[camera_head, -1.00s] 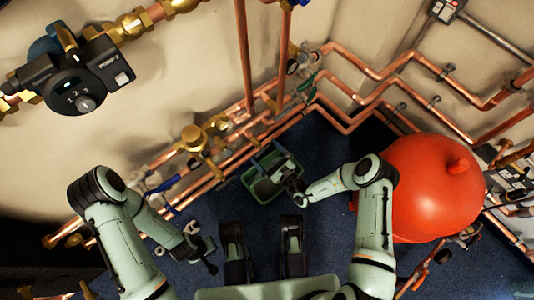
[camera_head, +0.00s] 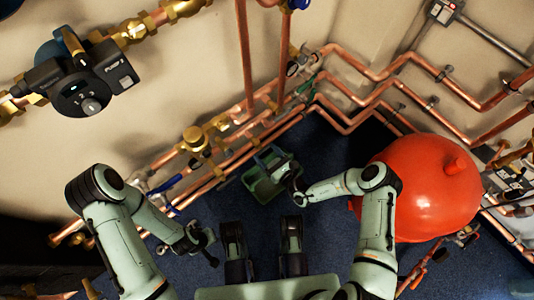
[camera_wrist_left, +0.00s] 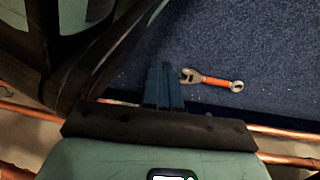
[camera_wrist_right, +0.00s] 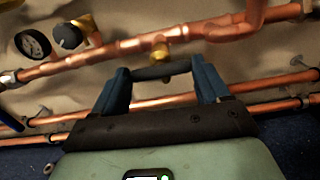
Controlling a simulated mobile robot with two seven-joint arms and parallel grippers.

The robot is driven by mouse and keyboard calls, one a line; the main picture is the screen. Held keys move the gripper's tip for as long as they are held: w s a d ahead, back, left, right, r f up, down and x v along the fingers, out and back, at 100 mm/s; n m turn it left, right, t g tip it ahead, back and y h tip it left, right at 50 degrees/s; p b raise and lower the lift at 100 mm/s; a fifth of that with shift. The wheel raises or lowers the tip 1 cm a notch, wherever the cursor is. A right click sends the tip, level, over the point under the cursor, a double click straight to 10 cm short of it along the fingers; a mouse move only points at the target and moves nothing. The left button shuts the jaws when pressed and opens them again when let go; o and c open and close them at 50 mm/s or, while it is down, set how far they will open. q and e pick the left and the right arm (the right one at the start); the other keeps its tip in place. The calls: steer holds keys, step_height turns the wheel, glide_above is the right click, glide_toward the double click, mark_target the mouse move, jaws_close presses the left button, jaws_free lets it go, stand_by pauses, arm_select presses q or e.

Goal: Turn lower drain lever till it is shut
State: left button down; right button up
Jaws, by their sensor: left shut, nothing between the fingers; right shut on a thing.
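My right gripper (camera_head: 266,152) is at the low pipes by the wall, its green hand above the floor's edge. In the right wrist view its two blue fingers (camera_wrist_right: 162,78) stand apart, with a dark lever bar (camera_wrist_right: 160,71) between them. The bar sits below a small brass valve (camera_wrist_right: 160,50) on a copper pipe. I take this bar to be the drain lever; the exact angle of its valve is hard to tell. My left gripper (camera_wrist_left: 162,72) is shut and empty above the blue floor, away from the lever.
A wrench with an orange handle (camera_wrist_left: 211,81) lies on the carpet near my left gripper. A large red tank (camera_head: 425,185) stands right of my right arm. Blue valve levers (camera_head: 165,184) stick out at the left pipes. A gauge (camera_wrist_right: 33,43) is left of the lever.

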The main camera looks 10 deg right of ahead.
steer(key=o, duration=1.1)
steer(key=shift+c, duration=0.2)
steer(key=shift+s+d, duration=0.1)
arm_select(q)
steer(key=w+d+r+t+p, duration=0.1)
steer(key=w+r+t+p, duration=0.1)
steer(key=w+r, duration=0.4)
steer(key=shift+w+p, duration=0.35)
steer(key=shift+p, duration=0.4)
arm_select(e)
steer(key=v, duration=1.3)
arm_select(q)
steer(key=shift+f, duration=0.1)
arm_select(e)
steer(key=shift+s, duration=0.15)
